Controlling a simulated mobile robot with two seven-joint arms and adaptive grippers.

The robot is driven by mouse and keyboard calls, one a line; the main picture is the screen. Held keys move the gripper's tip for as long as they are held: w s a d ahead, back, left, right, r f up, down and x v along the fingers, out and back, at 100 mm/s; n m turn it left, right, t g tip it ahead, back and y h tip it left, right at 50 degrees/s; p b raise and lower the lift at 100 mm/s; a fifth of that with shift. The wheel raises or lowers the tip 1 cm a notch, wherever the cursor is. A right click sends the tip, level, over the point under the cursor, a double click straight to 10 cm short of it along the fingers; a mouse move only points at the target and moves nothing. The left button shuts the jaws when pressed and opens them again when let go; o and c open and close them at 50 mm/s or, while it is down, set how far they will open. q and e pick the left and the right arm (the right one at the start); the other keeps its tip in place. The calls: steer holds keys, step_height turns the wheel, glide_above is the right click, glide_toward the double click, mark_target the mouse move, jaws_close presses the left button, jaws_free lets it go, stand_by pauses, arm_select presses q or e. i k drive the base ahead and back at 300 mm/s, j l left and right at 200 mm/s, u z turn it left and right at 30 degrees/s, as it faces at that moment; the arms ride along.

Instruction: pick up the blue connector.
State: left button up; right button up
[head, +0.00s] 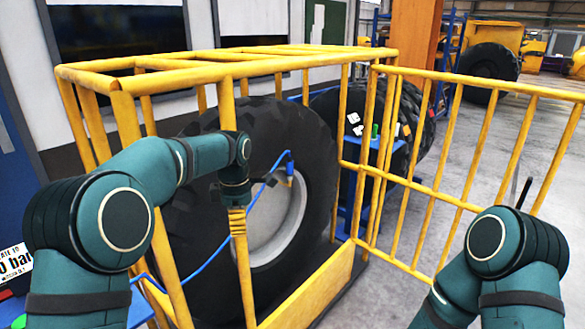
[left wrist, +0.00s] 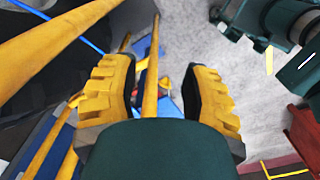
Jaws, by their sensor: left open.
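A blue hose (head: 252,198) runs up in front of a large black tyre (head: 315,165) in the head view. At its upper end a small blue connector (head: 289,167) with a darker, brownish part hangs by the grey wheel rim. My left gripper (head: 238,228) points down, left of the connector and apart from it, at a yellow cage post. In the left wrist view my left gripper (left wrist: 160,95) has its yellow fingers apart, with a yellow bar seen between them. A stretch of blue hose shows upper left there; the connector cannot be made out.
A yellow tubular cage (head: 180,70) surrounds the tyre, and its gate (head: 470,130) stands open to the right. A blue stand (head: 375,150) with small items is behind.

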mark_target(290, 173)
steer(key=i+l, duration=0.4)
steer(key=i, duration=0.15)
steer(key=i+l+u, duration=0.1)
steer(key=i+l, duration=0.25)
steer(key=i, duration=0.2)
steer(key=i+l, duration=0.1)
steer(key=i, duration=0.65)
